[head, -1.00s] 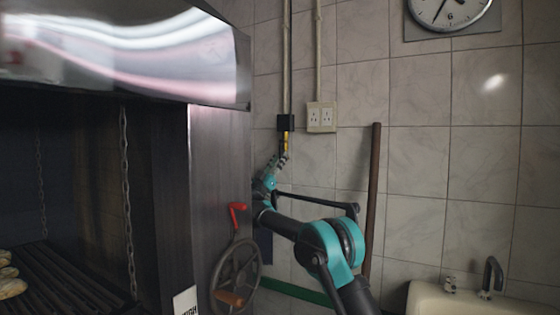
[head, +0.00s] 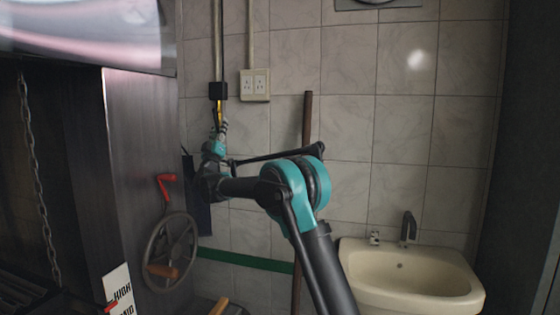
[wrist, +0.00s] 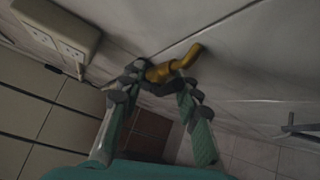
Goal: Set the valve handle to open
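The valve handle looks like the yellow lever (head: 219,108) under a small black box on the wall pipe in the head view. In the wrist view the yellow handle (wrist: 172,70) is bent, its free end pointing up and right. My gripper (wrist: 158,78) is at the handle, its two fingers apart, one on each side of the handle's near part. The right fingertip overlaps the handle; I cannot tell whether it touches. In the head view my gripper (head: 222,127) is small and just below the yellow lever. The handle's base is partly hidden by the fingers.
A wall socket (head: 255,85) is right of the pipe and shows close by in the wrist view (wrist: 58,30). A brown pole (head: 307,120) leans on the wall behind my arm. The grill's handwheel (head: 171,252) and red crank (head: 166,188) are left; a sink (head: 410,275) is right.

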